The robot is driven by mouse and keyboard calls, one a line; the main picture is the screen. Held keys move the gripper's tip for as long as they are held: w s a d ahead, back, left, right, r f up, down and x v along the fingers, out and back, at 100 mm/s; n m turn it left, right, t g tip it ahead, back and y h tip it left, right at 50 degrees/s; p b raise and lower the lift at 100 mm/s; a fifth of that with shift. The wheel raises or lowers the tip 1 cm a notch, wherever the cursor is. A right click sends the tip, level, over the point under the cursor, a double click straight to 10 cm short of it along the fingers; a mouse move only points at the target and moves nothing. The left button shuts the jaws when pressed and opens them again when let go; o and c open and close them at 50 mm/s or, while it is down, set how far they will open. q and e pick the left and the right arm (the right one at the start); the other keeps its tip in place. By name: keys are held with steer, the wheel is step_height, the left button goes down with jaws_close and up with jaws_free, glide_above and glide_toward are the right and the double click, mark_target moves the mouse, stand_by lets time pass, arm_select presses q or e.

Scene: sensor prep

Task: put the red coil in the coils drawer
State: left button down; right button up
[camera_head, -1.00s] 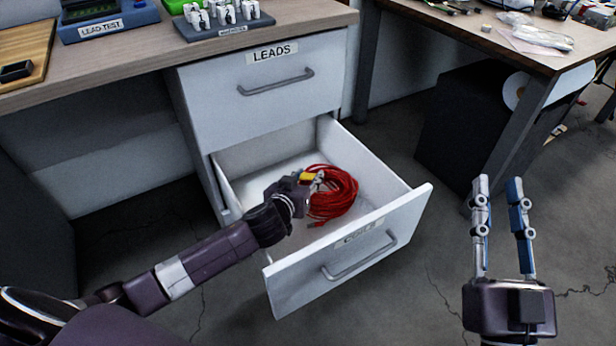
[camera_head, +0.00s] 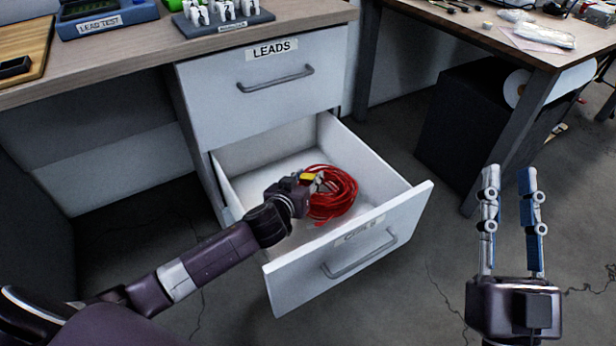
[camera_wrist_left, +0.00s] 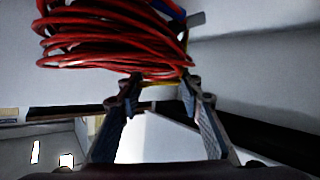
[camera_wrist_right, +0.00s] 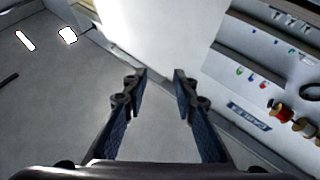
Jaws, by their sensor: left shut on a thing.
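The red coil (camera_head: 334,194) is a bundle of looped red cable, inside the open lower drawer (camera_head: 397,208), whose front label is hard to read but seems to say COILS. My left gripper (camera_head: 314,184) reaches into the drawer from the left and is shut on the coil at its near left side. In the left wrist view the coil (camera_wrist_left: 110,40) is at the fingertips, with a yellow bit between them. Whether the coil rests on the drawer floor is hard to tell. My right gripper (camera_head: 513,190) is open and empty, to the right of the drawer.
The upper drawer (camera_head: 215,95), labelled LEADS, is shut above the open one. The wooden worktop (camera_head: 140,60) holds a blue LEAD TEST box (camera_head: 105,18) and a grey rack (camera_head: 225,24). A second desk and a black cabinet (camera_head: 450,130) stand at the right.

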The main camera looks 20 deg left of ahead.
arm_select(q)
steer(key=c, duration=1.4)
jaws_free()
steer(key=shift+o, duration=0.2)
steer(key=shift+r, duration=0.2)
steer(key=shift+s+r+p, duration=0.75)
steer(key=shift+s+r, duration=0.15)
steer(key=shift+s, duration=0.1)
steer(key=p+v, duration=0.1)
steer(key=v, duration=0.4)
steer(key=shift+s, duration=0.2)
arm_select(e)
step_height(320, 180, down, 15)
steer(key=w+d+g+h, duration=0.1)
steer(key=w+g+h, duration=0.1)
steer(key=g, duration=0.6)
steer(key=shift+w+d+h, duration=0.2)
steer(key=shift+h, duration=0.2)
arm_select(q)
steer(key=shift+p, duration=0.3)
arm_select(e)
steer(key=shift+f, duration=0.15)
